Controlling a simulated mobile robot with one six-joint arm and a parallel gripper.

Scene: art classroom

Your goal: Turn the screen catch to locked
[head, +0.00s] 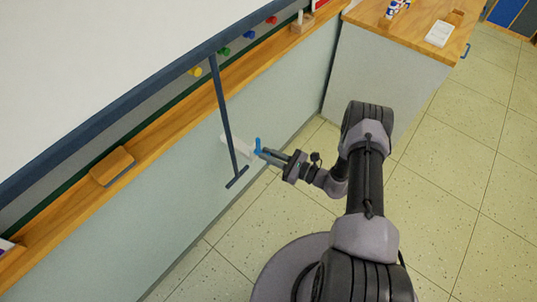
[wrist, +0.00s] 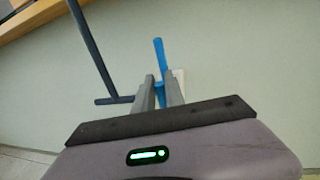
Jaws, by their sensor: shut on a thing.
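The screen catch is a blue lever (head: 258,144) on a white plate (head: 229,142) fixed to the pale wall panel below the wooden ledge. In the wrist view the blue lever (wrist: 159,54) points up, tilted slightly left, and part of the white plate (wrist: 180,78) shows behind the right finger. My gripper (head: 266,154) reaches it from the right in the head view. In the wrist view its fingers (wrist: 158,90) are shut on the lower part of the lever, with the upper part free above them. Locked or unlocked marks cannot be made out.
A dark pull rod (head: 224,115) with a crossbar hangs from the white screen (head: 90,60), just left of the catch. The wooden ledge (head: 165,135) holds an eraser (head: 112,166). A cabinet (head: 375,75) stands at back right. The tiled floor at right is clear.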

